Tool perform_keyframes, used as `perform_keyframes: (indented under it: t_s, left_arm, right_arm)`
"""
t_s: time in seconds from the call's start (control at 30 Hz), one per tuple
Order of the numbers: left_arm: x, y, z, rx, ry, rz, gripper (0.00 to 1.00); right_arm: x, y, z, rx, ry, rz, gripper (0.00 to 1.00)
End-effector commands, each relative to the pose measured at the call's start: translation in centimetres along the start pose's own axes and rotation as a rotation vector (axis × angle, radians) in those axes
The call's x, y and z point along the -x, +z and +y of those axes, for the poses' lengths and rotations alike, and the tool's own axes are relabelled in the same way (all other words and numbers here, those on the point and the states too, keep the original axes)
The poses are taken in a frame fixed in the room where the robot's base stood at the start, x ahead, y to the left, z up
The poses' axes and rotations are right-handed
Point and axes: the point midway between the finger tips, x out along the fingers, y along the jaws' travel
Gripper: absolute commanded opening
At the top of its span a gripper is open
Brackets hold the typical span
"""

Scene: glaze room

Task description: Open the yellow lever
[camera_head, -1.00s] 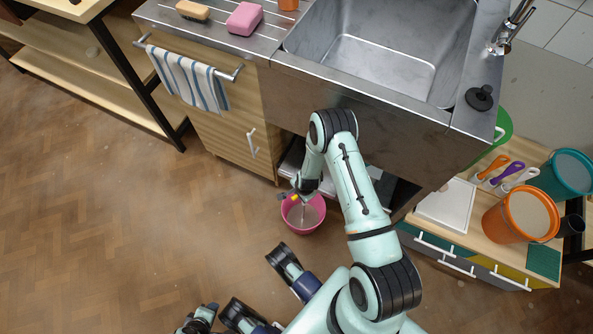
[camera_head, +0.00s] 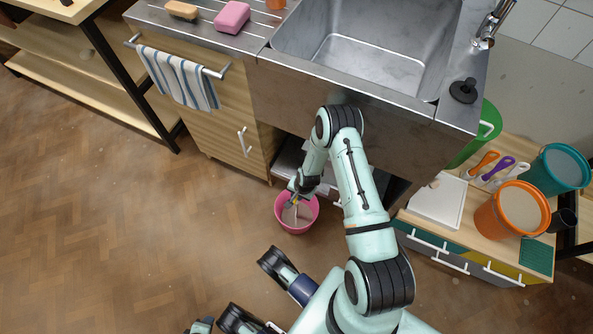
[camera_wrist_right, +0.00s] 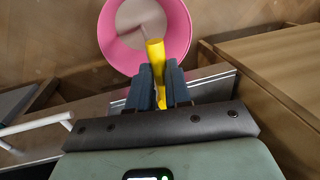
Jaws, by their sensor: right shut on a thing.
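The yellow lever (camera_wrist_right: 156,62) shows in the right wrist view as a bright yellow bar. My right gripper (camera_wrist_right: 160,92) is shut on it, with the dark blue fingers on both sides. The lever's far end points over a pink bucket (camera_wrist_right: 181,45). In the head view my right gripper (camera_head: 299,193) is under the front of the sink cabinet, just above the pink bucket (camera_head: 281,215). The lever is very small there, and I cannot make out its angle. What the lever is mounted on is mostly hidden by my arm.
The steel sink (camera_head: 365,45) and its counter overhang the open space where my right arm reaches. A wooden cabinet door (camera_head: 225,140) is on the left. A low cabinet with an orange bucket (camera_head: 512,212) stands on the right. The floor (camera_head: 110,230) at left is clear.

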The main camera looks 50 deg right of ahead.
Motion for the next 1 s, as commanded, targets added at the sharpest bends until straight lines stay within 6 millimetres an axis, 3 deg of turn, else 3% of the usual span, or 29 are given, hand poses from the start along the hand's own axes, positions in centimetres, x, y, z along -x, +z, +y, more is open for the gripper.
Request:
perform_keyframes:
  t_s: [0.27,0.3,0.37,0.77,1.0]
  left_arm:
    - [0.0,0.0,0.0,0.0,0.0,-0.001,0.43]
    - [0.0,0.0,0.0,0.0,0.0,-0.001,0.43]
    - [0.0,0.0,0.0,0.0,0.0,-0.001,0.43]
    - [0.3,0.3,0.1,0.0,0.001,-0.009,0.43]
    - [2.3,2.5,0.8,-0.006,0.005,-0.076,0.43]
  right_arm:
    - [0.0,-0.2,0.1,0.009,0.001,0.003,0.0]
    - [0.0,-0.2,0.1,0.009,0.001,0.003,0.25]
    - [0.0,-0.2,0.1,0.008,0.001,0.003,0.44]
    - [0.8,-0.1,0.0,0.005,0.0,0.002,0.44]
    - [5.5,-0.2,-0.1,0.003,-0.002,0.004,0.44]
